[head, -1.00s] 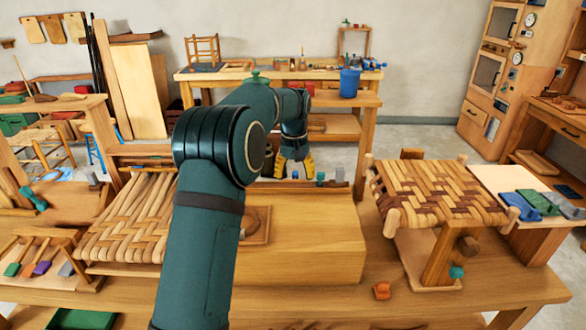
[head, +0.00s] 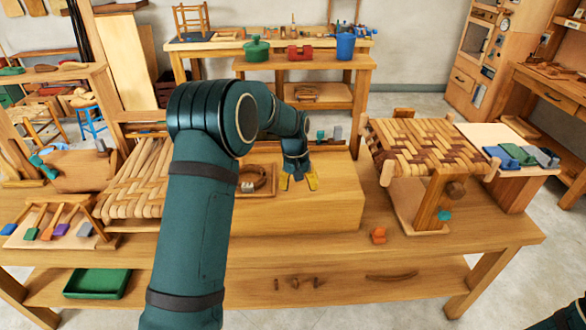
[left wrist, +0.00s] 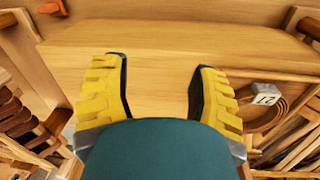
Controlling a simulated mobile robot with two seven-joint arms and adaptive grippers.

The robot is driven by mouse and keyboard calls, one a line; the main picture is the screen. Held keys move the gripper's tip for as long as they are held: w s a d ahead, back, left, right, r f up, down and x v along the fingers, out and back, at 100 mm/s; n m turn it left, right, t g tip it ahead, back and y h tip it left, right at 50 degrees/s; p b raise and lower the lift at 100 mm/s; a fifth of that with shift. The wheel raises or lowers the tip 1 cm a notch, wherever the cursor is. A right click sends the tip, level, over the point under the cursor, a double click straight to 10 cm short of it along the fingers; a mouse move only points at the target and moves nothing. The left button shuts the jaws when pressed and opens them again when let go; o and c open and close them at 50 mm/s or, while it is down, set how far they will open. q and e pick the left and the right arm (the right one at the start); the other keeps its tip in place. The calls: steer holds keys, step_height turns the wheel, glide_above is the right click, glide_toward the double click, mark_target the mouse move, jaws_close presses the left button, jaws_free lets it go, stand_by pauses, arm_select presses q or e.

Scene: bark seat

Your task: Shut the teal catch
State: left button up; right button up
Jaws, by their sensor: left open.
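My left gripper (head: 298,182) is open and empty above the broad wooden block's top (head: 330,200). In the left wrist view its yellow fingers (left wrist: 160,75) are spread over bare wood. Small teal pieces show in several places in the head view. One teal piece (head: 444,215) is low on the post under the woven seat at right. Another, a teal clamp-like piece (head: 42,163), is on the rack at far left. A third teal piece (head: 320,135) stands behind the block. I cannot tell which is the catch or its state. My right gripper is not in view.
A shallow tray with a coil (head: 258,180) lies left of the gripper; a numbered cube (left wrist: 265,95) sits there. The woven seat (head: 425,147) stands at right. An orange piece (head: 378,236) lies on the bench (head: 330,248). The bench front is mostly clear.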

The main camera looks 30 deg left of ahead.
arm_select(q)
steer(key=s+d+f, duration=0.3)
steer(key=d+f, duration=0.1)
steer(key=f, duration=0.1)
steer(key=shift+s+f+m, duration=0.15)
steer(key=shift+f+m, duration=0.15)
steer(key=shift+f, duration=0.1)
steer(key=s+d+f+m+h, duration=0.1)
steer(key=s+d+f+h, duration=0.1)
steer(key=s+d+f, duration=0.85)
steer(key=s+d, duration=0.3)
steer(key=s, duration=0.3)
steer(key=s+d+f+m+t, duration=0.1)
steer(key=s+d+f, duration=0.1)
steer(key=s, duration=0.5)
steer(key=shift+s+d+f+h, duration=0.15)
steer(key=shift+d+f+h, duration=0.2)
steer(key=shift+d, duration=0.55)
